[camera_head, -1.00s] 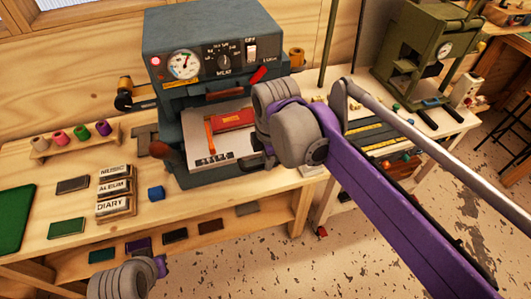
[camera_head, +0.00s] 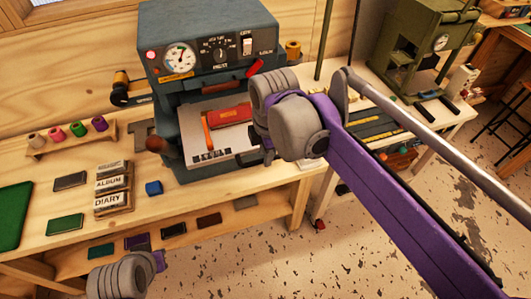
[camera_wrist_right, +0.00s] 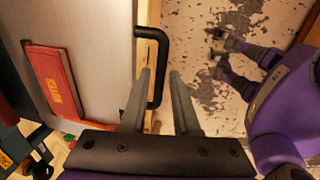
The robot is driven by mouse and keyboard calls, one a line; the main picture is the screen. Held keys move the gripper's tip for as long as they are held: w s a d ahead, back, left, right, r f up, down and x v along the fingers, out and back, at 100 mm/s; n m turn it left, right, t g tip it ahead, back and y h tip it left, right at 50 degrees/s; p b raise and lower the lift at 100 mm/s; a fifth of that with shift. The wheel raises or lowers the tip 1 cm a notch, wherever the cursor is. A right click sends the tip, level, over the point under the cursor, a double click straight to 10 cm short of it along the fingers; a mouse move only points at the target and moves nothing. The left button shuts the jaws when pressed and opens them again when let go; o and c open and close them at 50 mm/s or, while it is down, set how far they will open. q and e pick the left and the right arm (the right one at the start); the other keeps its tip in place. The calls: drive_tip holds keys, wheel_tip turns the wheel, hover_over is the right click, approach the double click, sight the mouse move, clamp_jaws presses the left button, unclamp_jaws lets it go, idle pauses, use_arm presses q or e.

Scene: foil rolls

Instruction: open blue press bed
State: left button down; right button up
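The blue-grey press (camera_head: 215,35) stands on the workbench, with a gauge, dial and switch on its front. Its light metal bed (camera_head: 235,139) carries a red book cover (camera_head: 230,114) and an orange strip. In the right wrist view the bed (camera_wrist_right: 95,40) fills the left side, with the red cover (camera_wrist_right: 55,85) on it. A black bed handle (camera_wrist_right: 161,65) sticks out from its edge. My right gripper (camera_wrist_right: 160,78) is open, with the handle's bar between its fingertips. In the head view its wrist hides the handle. My left arm shows at the bottom left; its fingers cannot be made out.
Spools (camera_head: 78,129) stand on a rack at the left. A green press (camera_head: 425,50) stands on another table at the right. Floor is open before the bench.

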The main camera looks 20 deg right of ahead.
wheel_tip(320, 180, up, 10)
drive_tip(key=s, duration=0.2)
drive_tip(key=shift+f, duration=0.1)
idle(0.4)
drive_tip(key=s+d+f+m+t, duration=0.1)
drive_tip(key=s+d+f+m, duration=0.1)
drive_tip(key=s+f+m, duration=0.3)
drive_tip(key=s+d+f+m+t, duration=0.2)
drive_tip(key=s+f+m, duration=0.3)
drive_tip(key=f+m, duration=0.8)
wheel_tip(320, 180, down, 3)
drive_tip(key=shift+s+d+f+m+t, duration=0.1)
drive_tip(key=shift+s+d+m+t, duration=0.15)
drive_tip(key=shift+d, duration=0.2)
idle(0.7)
